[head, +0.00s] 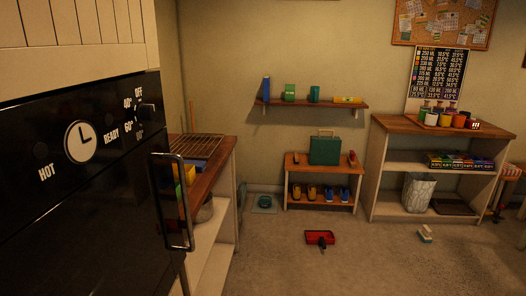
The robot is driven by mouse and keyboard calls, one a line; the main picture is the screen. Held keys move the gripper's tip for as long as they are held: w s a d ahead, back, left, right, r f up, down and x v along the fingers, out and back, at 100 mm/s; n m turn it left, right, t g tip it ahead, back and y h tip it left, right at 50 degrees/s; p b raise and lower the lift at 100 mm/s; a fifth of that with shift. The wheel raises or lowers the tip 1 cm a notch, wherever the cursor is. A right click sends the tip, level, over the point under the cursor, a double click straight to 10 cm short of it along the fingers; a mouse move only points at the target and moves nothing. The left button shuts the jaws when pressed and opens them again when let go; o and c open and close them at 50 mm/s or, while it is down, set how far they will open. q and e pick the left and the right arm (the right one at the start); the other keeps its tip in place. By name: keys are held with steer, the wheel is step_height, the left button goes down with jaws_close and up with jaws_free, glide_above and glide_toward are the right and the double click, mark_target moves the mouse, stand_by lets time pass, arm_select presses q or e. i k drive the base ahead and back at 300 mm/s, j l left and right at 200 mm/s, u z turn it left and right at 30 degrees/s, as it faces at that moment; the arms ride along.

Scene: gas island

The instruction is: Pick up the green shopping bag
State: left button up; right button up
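A dark green, boxy item with a thin handle on top, seemingly the green shopping bag (325,151), stands upright on the top of a low wooden shoe bench (299,172) against the back wall. Its front face is in plain view. A small reddish item (352,158) stands just to its right. Neither of my grippers is in view, and nothing is seen touching the bag.
A black oven (85,190) with a bar handle fills the left side, beside a wooden counter (222,165). A red dustpan (320,238) and a small whitish item (425,234) lie on the floor. A shelf unit (372,185) stands right. Open floor lies between.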

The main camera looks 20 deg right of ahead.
mark_target(324, 150)
steer(key=i+l+z, duration=0.2)
steer(key=i+l, duration=0.25)
steer(key=i+l+z, duration=0.15)
steer(key=i+l, duration=0.2)
steer(key=i, duration=0.15)
steer(key=i+l+z, duration=0.2)
steer(key=i, duration=0.35)
steer(key=i+l, duration=0.1)
steer(key=i, duration=0.55)
steer(key=i+l+u, duration=0.15)
steer(key=i, duration=0.5)
steer(key=i+l, duration=0.15)
steer(key=i, duration=0.5)
steer(key=j+u, duration=0.05)
